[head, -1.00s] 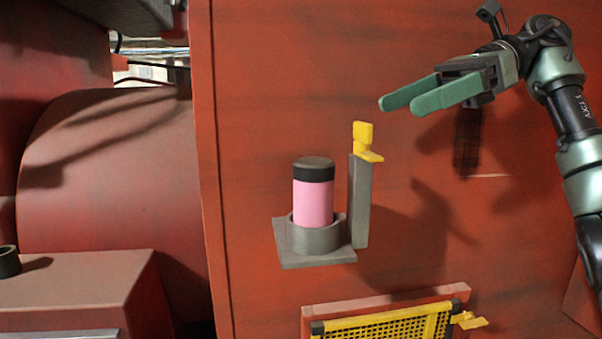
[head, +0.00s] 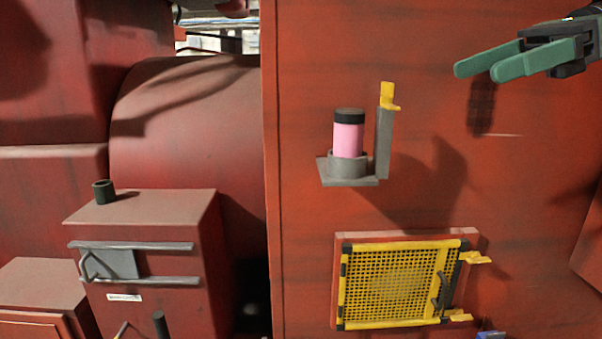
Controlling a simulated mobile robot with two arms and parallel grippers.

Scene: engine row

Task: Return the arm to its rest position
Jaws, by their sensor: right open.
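My right gripper (head: 478,72) is at the top right of the head view. Its two green fingers are apart with nothing between them, and they point left. Most of my right arm is outside the picture. The gripper is above and to the right of a pink canister with a black cap (head: 348,135), clear of it. The canister stands upright in a grey ring holder (head: 347,181) on the red wall. A grey post with a yellow latch (head: 388,98) rises beside it. My left gripper is not in view.
A yellow mesh panel (head: 395,285) with a handle is set low in the red wall (head: 480,200). At left stands a red box (head: 165,265) with grey rails and a black ring (head: 103,192) on top. Open space surrounds the gripper in front of the wall.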

